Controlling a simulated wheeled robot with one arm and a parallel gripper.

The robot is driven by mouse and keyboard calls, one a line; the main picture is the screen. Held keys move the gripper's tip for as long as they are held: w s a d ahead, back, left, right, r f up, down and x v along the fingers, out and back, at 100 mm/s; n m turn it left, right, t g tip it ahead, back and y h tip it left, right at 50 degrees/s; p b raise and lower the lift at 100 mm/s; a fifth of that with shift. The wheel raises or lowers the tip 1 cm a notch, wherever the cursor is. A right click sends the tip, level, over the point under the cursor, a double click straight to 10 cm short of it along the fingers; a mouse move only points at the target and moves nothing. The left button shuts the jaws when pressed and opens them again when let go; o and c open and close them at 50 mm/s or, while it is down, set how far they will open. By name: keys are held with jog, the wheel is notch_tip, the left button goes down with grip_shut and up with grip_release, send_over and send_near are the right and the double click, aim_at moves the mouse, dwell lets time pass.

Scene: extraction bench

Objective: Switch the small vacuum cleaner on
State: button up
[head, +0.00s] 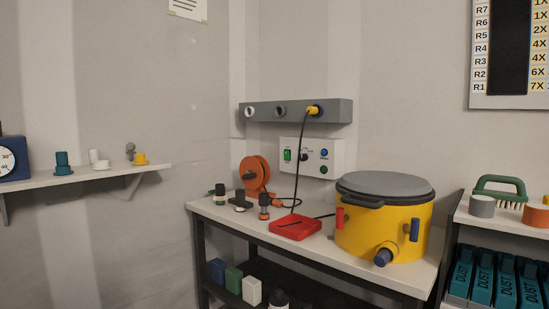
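A yellow drum-shaped vacuum cleaner (408,222) with a grey lid (384,185) stands upright on the right of the bench. It has a dark blue port (384,257) low at the front, a red latch or handle (340,218) on the left and a blue one (414,230) on the right. A white control box (311,170) on the wall has a green switch (287,155), a dark knob (304,157), a blue button (324,153) and a green button (323,169). I cannot tell the switch positions. My gripper is not in view.
A yellow plug (314,110) sits in the grey socket rail (268,113); its black cable (300,165) runs down towards a red tray (308,228) on the bench. An orange reel (254,174) and small dark-topped items stand at left. Shelves flank the bench (254,219).

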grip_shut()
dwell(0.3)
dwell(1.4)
